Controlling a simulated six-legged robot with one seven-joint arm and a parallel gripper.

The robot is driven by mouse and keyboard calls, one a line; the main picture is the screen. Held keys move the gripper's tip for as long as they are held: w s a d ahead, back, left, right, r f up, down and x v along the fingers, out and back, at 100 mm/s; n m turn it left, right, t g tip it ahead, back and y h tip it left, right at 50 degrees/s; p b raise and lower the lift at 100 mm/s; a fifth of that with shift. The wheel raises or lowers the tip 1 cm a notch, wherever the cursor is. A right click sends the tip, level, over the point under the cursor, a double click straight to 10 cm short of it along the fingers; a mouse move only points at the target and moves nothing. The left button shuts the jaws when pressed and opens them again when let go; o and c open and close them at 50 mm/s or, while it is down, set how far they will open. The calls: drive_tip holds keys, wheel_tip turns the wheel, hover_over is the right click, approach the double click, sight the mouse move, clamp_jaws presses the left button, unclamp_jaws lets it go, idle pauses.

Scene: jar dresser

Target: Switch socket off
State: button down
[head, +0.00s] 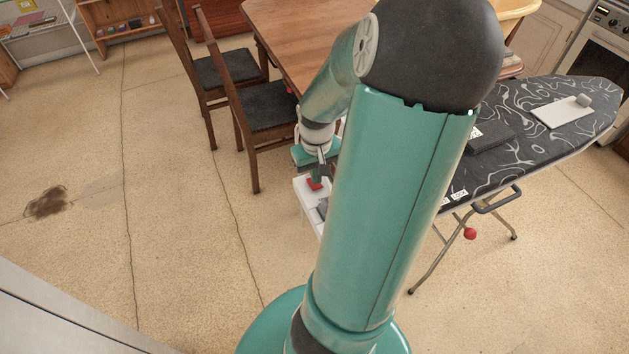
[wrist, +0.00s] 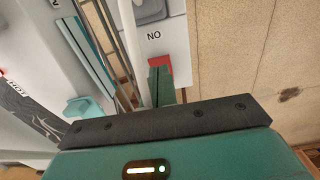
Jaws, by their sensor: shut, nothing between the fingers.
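The white socket panel (head: 303,196) shows left of my upper arm in the head view, partly hidden by it. In the wrist view the panel (wrist: 177,40) has a grey socket part (wrist: 150,9), printed letters reading "NO", and a red switch (wrist: 165,66). The switch (head: 314,184) is also seen in the head view. My gripper (head: 320,174) is shut and empty, with its fingertips (wrist: 160,71) right at the red switch and covering part of it. I cannot tell whether they touch it or which way the switch is set.
The patterned ironing board (head: 555,110) is on the right, with a white pad (head: 562,111) and a dark block (head: 490,137) on it. Two wooden chairs (head: 262,112) and a wooden table (head: 290,35) stand behind my gripper. The floor at left is mostly clear.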

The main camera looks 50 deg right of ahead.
drive_tip(key=shift+f, duration=0.75)
idle(0.3)
drive_tip(key=shift+r, duration=3.5)
